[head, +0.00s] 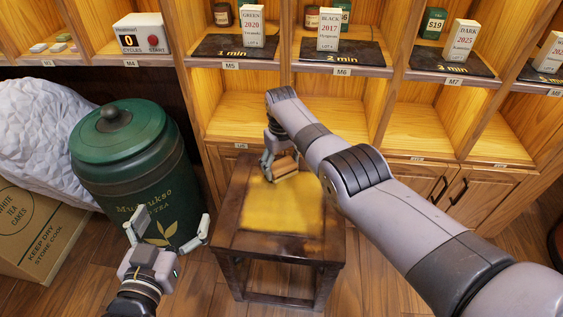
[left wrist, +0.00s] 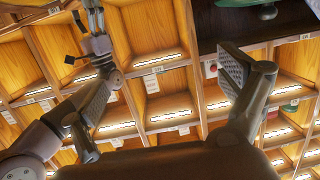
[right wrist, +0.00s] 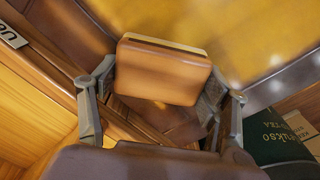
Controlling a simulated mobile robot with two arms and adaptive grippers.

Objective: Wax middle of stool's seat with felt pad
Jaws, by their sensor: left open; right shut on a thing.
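The stool (head: 272,244) stands in the middle of the head view, its dark brown seat bearing a large yellow patch (head: 285,206) over the middle and back. My right gripper (head: 280,164) is shut on the felt pad (head: 286,170), a brown block with a pale layer along one edge, at the back of the seat. The right wrist view shows the pad (right wrist: 162,72) between the fingers, beside the yellow patch (right wrist: 215,30); whether it touches the seat is unclear. My left gripper (head: 167,226) is open and empty, left of the stool.
A green tea canister (head: 125,165) stands left of the stool, close to my left gripper. A cardboard box (head: 40,232) and a white crumpled bag (head: 40,135) are further left. Wooden shelving (head: 240,118) with labelled boxes rises behind the stool. A cycle counter (head: 142,36) sits on it.

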